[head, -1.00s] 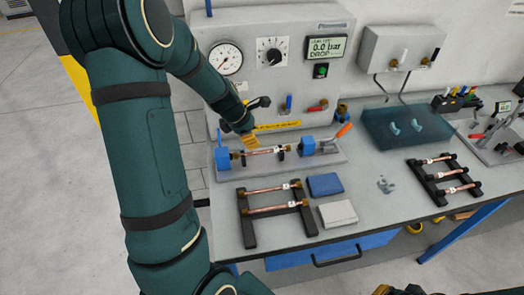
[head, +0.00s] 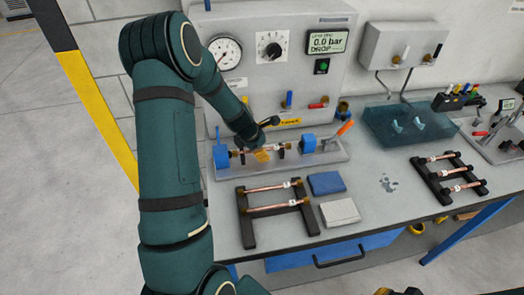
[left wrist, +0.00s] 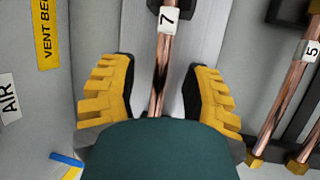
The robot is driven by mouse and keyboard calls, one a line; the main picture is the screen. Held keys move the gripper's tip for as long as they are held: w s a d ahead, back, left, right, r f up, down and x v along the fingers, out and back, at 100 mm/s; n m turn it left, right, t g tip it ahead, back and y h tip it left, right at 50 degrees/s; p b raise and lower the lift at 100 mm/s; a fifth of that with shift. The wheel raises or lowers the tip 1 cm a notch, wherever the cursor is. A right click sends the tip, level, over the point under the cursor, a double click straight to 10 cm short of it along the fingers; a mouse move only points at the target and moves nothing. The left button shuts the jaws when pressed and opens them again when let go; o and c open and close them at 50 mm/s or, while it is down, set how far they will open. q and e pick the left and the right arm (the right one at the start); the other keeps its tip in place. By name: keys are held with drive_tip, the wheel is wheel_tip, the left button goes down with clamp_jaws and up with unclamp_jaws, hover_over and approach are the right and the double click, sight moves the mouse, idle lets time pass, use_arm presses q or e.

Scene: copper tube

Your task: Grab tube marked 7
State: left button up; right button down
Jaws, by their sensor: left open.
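The copper tube marked 7 (left wrist: 162,60) runs lengthwise between the two yellow fingers of my left gripper (left wrist: 160,97) in the left wrist view. Its white label is at the top. The fingers are open, with a gap on each side of the tube. In the head view, this tube (head: 243,152) lies across the test fixture between blue clamp blocks. My left gripper (head: 262,153) is over its middle and partly hides it. Only a dark and yellow bit at the bottom edge, probably my right gripper (head: 395,291), shows.
A black rack (head: 248,233) with two copper tubes stands in front of the fixture. A tube marked 5 (left wrist: 297,75) shows in the left wrist view. Blue (head: 326,183) and grey (head: 339,212) pads lie beside the rack. Another tube rack (head: 433,186) stands at right.

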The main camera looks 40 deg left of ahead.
use_arm(q)
clamp_jaws()
drive_tip(key=shift+r, duration=0.1)
idle(0.3)
